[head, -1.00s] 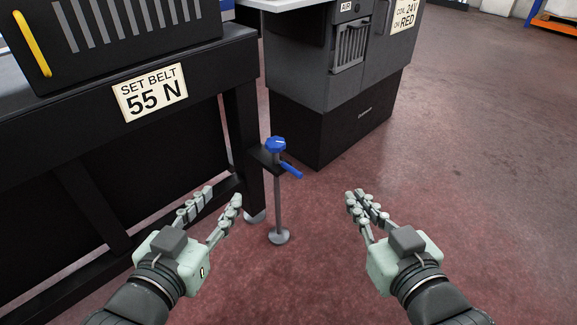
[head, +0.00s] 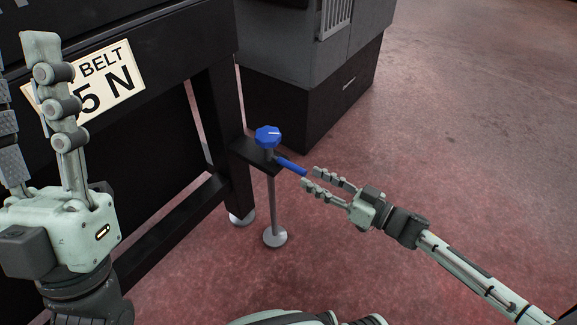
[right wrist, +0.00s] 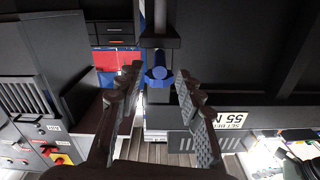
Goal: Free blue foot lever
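The blue foot lever (head: 291,166) sticks out to the lower right from a black bracket on a thin grey foot post. A blue knob (head: 268,135) sits on top of the bracket. My right gripper (head: 311,177) is open, with its fingertips at the lever's free end. In the right wrist view, a blue part (right wrist: 157,76) shows in the gap between the two open fingers (right wrist: 158,72); I cannot tell whether they touch it. My left gripper (head: 22,75) is raised in the left foreground, open and empty, far from the lever.
The black table frame (head: 218,130) stands left of the post, with a "55 N" sign (head: 115,83) partly behind my left gripper. A grey and black cabinet (head: 310,105) stands behind. The post's round foot (head: 275,237) rests on the reddish floor (head: 470,150), which is clear on the right.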

